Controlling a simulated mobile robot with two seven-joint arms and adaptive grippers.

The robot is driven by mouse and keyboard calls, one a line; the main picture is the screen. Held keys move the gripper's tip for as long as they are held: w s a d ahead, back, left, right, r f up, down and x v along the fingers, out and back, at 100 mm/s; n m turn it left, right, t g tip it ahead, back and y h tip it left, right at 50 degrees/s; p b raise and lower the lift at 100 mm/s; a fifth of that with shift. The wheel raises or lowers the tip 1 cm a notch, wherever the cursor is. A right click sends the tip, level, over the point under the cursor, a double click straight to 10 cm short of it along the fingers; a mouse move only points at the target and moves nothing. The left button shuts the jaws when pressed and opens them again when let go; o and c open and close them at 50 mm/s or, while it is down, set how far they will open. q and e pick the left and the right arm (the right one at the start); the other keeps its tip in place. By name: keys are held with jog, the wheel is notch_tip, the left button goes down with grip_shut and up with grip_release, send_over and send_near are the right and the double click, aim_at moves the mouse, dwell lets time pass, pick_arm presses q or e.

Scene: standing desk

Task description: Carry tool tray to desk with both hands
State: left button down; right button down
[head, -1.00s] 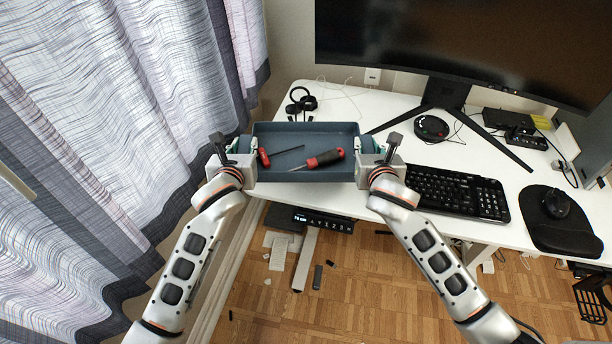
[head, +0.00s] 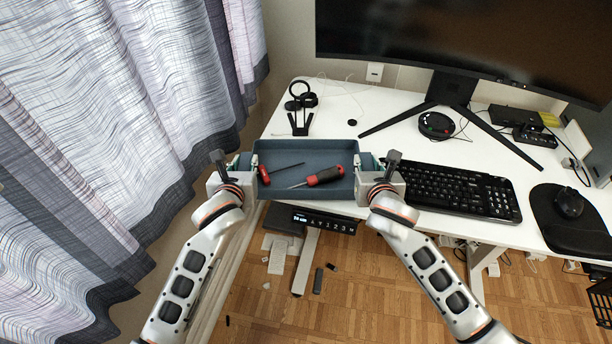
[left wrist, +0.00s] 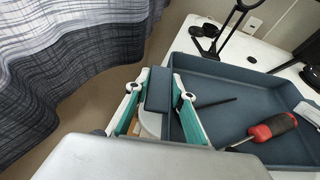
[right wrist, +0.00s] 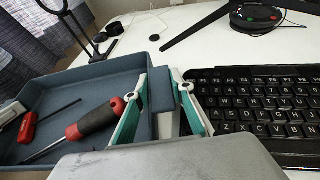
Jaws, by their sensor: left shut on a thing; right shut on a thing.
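The blue-grey tool tray (head: 300,157) is held level between my two grippers at the front left edge of the white desk (head: 385,108). In it lie a red-and-black screwdriver (head: 326,176) and a red-handled hex key (head: 265,174). My left gripper (head: 240,165) is shut on the tray's left handle, which shows between the fingers in the left wrist view (left wrist: 158,90). My right gripper (head: 374,165) is shut on the right handle, seen in the right wrist view (right wrist: 163,88). I cannot tell whether the tray's underside touches the desk.
A black keyboard (head: 460,192) is close to the right of my right gripper. A black stand (head: 300,105) is just behind the tray. The monitor (head: 450,40) and its legs stand further back. A mouse (head: 569,203) is at right. Curtains (head: 110,130) hang at left.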

pick_arm(q)
jog(key=shift+s+f, duration=0.1)
jog(key=shift+f, duration=0.6)
pick_arm(e)
jog(key=shift+s+f, duration=0.1)
jog(key=shift+f, duration=0.6)
pick_arm(q)
jog(key=c, duration=1.7)
grip_release()
jog(key=shift+r, duration=0.2)
pick_arm(e)
jog(key=c, duration=1.7)
grip_release()
jog(key=shift+r, duration=0.2)
jog(key=shift+s, duration=0.1)
jog(key=v, duration=1.2)
jog(key=shift+r, duration=0.1)
pick_arm(q)
jog(key=v, duration=1.2)
jog(key=shift+r, duration=0.1)
